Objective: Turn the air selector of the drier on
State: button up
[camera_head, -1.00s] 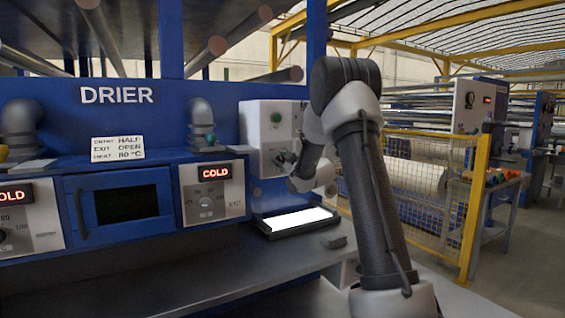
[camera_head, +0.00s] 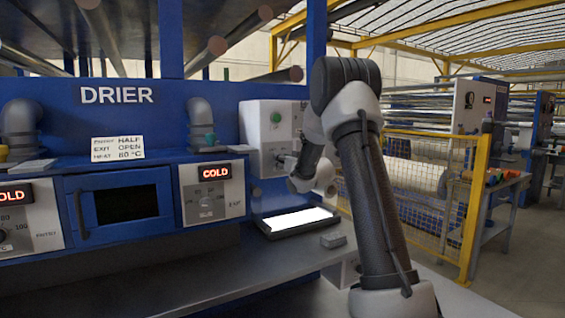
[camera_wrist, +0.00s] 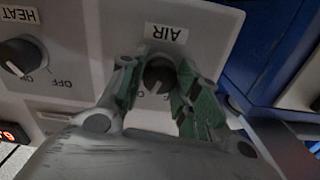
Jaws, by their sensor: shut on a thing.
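The drier (camera_head: 120,95) is a blue machine with a white DRIER sign. In the wrist view the air selector (camera_wrist: 159,74) is a dark round knob under an AIR label, upside down in this view. My gripper (camera_wrist: 160,88) is shut on the air selector, with one green-padded finger on each side. The fingers hide the markings around the knob, so its setting cannot be read. In the head view my gripper (camera_head: 287,162) reaches the box's front, and the knob is mostly hidden.
A heat knob (camera_wrist: 20,57) with OFF and ON marks sits beside the air selector. A bright lit panel (camera_head: 298,219) and a small grey block (camera_head: 333,240) lie on the bench below. A yellow mesh fence (camera_head: 430,190) stands to the right of my arm.

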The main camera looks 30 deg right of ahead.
jog(key=shift+m, duration=0.8)
jog(key=o, duration=1)
jog(key=s, duration=1.2)
jog(key=shift+d, duration=0.2)
